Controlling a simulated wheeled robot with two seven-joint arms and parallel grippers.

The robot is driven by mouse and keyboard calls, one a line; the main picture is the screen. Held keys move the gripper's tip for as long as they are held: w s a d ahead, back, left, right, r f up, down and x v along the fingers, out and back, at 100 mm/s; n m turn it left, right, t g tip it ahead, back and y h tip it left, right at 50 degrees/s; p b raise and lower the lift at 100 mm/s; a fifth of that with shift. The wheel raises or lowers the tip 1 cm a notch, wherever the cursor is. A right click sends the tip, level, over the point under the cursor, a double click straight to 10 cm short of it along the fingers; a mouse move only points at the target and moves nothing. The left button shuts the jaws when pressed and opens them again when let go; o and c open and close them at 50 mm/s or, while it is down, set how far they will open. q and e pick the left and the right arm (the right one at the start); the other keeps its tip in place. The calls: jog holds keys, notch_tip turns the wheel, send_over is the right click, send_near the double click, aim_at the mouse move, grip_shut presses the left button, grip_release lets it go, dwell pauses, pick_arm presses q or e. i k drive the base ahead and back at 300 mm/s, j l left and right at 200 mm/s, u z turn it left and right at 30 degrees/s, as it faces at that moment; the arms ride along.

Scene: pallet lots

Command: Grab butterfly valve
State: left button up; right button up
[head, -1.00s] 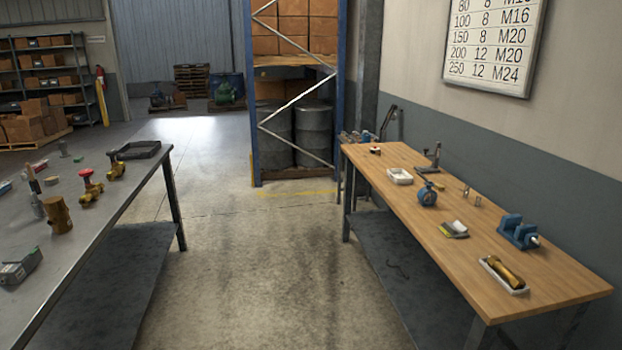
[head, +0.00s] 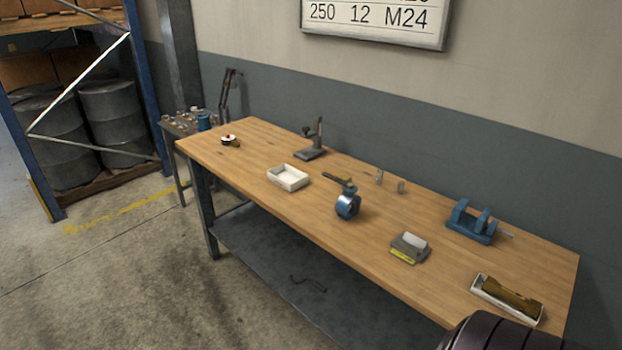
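The butterfly valve (head: 347,203) is a blue round body with a dark lever handle reaching up and to the left. It stands on the wooden workbench (head: 262,160), near the middle of its front edge. Neither gripper is in the head view. A dark rounded part, apparently of my own arm, shows at the bottom right corner, apart from the valve.
On the bench are a white tray (head: 288,177), a grey box with a yellow label (head: 410,248), a blue vise (head: 472,222), a brass part (head: 513,298) in a white tray, and a dark stand (head: 312,141). Open floor (head: 150,270) lies left of the bench.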

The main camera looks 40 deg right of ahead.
aim_at(343, 204)
jog(key=i+z, duration=0.45)
jog(key=i+j+z, duration=0.25)
jog(key=i+z, duration=0.2)
jog(key=i+j+z, duration=0.3)
jog(key=z, duration=0.15)
jog(key=i+j, duration=0.05)
jog(key=i, duration=0.05)
